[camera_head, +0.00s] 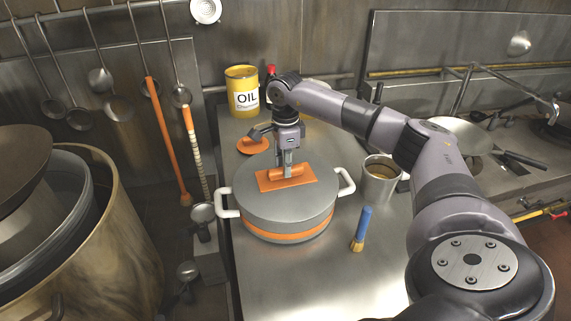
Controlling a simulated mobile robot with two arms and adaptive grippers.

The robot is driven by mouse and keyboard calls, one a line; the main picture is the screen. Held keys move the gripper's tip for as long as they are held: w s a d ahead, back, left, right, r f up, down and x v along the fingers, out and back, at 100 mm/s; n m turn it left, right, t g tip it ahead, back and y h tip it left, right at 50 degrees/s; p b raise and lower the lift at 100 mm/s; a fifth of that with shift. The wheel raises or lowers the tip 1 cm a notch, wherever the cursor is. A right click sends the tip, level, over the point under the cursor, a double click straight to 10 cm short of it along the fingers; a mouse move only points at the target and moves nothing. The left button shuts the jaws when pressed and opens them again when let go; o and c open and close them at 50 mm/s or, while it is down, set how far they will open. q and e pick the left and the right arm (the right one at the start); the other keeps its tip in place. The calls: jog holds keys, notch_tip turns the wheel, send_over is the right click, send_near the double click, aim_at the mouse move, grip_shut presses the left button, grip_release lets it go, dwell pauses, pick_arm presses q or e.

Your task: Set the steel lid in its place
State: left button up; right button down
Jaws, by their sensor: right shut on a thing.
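The steel lid (318,204) is a round grey disc with an orange plate and grip (300,177) on top. My right gripper (287,168) points down and is shut on the orange grip at the lid's middle. The lid lies level over the steel pot (318,229), which has an orange band and two white side handles. I cannot tell whether the lid rests fully on the rim or sits slightly above it. The inside of the pot is hidden. My left gripper is not in view.
The pot stands on a steel counter (283,281). A blue-handled brush (363,225) and a metal cup (379,182) are to its right. A yellow oil can (242,92) and an orange item (252,145) are behind. Large pots (120,235) stand left.

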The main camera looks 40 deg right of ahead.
jog(key=shift+f, duration=0.4)
jog(key=c, duration=1.4)
grip_release()
jog(key=shift+o, duration=0.3)
jog(key=shift+o, duration=1.4)
notch_tip(320, 180, up, 8)
jog(key=p, duration=0.5)
jog(key=shift+p, duration=0.3)
